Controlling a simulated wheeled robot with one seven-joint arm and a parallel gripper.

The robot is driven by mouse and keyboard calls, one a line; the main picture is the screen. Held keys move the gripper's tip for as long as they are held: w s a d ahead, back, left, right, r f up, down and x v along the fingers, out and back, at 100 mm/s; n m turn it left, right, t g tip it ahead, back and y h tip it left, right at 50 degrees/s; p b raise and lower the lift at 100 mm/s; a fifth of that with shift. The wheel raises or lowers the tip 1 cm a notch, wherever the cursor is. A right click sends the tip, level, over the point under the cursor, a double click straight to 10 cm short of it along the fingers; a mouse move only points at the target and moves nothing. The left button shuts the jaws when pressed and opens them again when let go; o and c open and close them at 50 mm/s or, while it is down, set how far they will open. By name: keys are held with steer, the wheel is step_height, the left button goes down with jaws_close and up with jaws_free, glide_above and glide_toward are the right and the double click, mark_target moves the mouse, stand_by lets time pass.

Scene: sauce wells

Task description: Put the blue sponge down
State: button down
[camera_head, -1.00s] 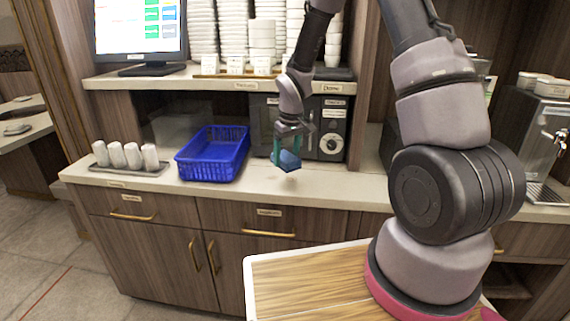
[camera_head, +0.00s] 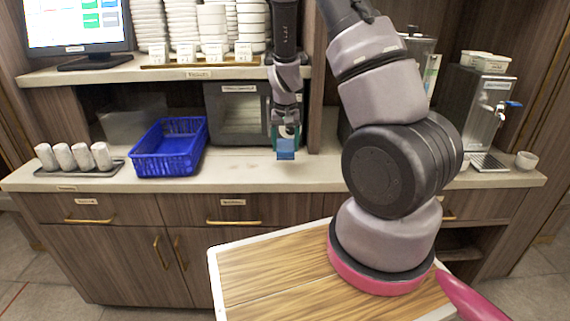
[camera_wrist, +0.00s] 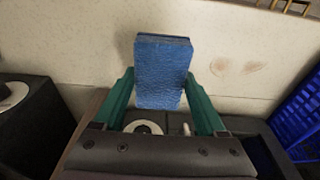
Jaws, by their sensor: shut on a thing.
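The blue sponge (camera_head: 286,148) is held at the end of my gripper (camera_head: 286,136), in front of the microwave's right side. In the wrist view the sponge (camera_wrist: 162,72) sits between the two green fingers of my gripper (camera_wrist: 161,95), which are shut on it. The counter (camera_head: 240,170) lies below and around it. The sponge appears to be above the counter, with no contact visible. Brownish smudges (camera_wrist: 236,68) mark the counter beside the sponge in the wrist view.
A blue basket (camera_head: 168,150) stands left of the sponge, and a tray of rolled white towels (camera_head: 76,158) is further left. The microwave (camera_head: 238,110) is behind, under a shelf (camera_head: 200,76) with stacked dishes. Bare counter lies between basket and gripper.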

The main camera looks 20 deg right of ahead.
steer(key=shift+f, duration=3.05)
steer(key=shift+f, duration=0.1)
jaws_free()
steer(key=r, duration=0.4)
steer(key=s+r, duration=0.1)
steer(key=r, duration=0.7)
steer(key=shift+s+a+r, duration=0.35)
steer(key=shift+s+a, duration=0.05)
step_height(320, 180, up, 8)
steer(key=r+t+y, duration=0.1)
steer(key=y, duration=0.1)
glide_above(285, 170)
steer(key=s+a, duration=0.2)
steer(key=s, duration=0.2)
steer(key=s+a+r+t, duration=0.1)
steer(key=s+r+t, duration=0.3)
steer(key=s+r, duration=1.5)
steer(key=shift+a+y, duration=0.15)
steer(key=shift+y, duration=0.15)
steer(key=shift+r, duration=0.1)
